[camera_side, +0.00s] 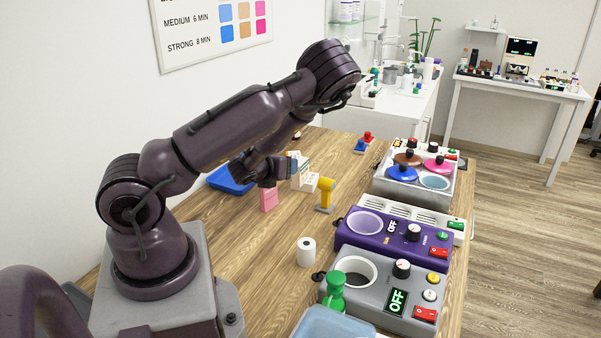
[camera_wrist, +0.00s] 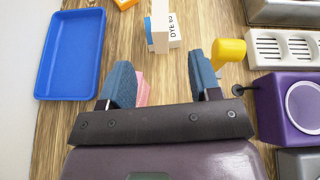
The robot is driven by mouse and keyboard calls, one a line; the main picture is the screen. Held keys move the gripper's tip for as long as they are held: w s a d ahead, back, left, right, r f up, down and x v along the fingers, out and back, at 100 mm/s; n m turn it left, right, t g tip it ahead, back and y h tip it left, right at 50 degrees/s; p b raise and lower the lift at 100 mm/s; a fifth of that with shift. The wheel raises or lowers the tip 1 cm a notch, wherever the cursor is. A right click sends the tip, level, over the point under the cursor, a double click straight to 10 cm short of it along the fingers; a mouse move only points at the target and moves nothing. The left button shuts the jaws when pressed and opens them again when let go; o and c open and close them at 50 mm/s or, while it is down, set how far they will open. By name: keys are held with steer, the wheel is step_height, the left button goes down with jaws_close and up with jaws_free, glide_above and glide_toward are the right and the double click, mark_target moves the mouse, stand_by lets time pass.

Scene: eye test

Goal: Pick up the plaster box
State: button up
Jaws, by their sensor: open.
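A small pink box (camera_side: 268,199) stands upright on the wooden table in the side view, close below my gripper (camera_side: 288,167). I cannot read a plaster label on it. In the wrist view a strip of the pink box (camera_wrist: 143,91) shows just right of the left finger; the finger and the gripper body hide the rest. My gripper (camera_wrist: 158,72) is open, with blue pads and nothing held between them. A white box marked "DYE" (camera_wrist: 175,27) stands beyond the fingertips; it also shows in the side view (camera_side: 302,168).
A yellow tool-like object (camera_side: 325,190) stands right of the pink box, near the right finger in the wrist view (camera_wrist: 229,50). A blue tray (camera_wrist: 70,55) lies left. A white roll (camera_side: 306,252) stands nearer the camera. Purple (camera_side: 405,240) and grey (camera_side: 375,290) devices line the right edge.

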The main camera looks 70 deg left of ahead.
mark_target(301, 161)
steer(key=shift+m+t, duration=0.3)
steer(key=shift+m, duration=0.6)
steer(key=x, duration=1.3)
steer(key=shift+s+a, duration=0.1)
steer(key=shift+a, duration=0.05)
steer(key=shift+c, duration=0.2)
steer(key=c, duration=1)
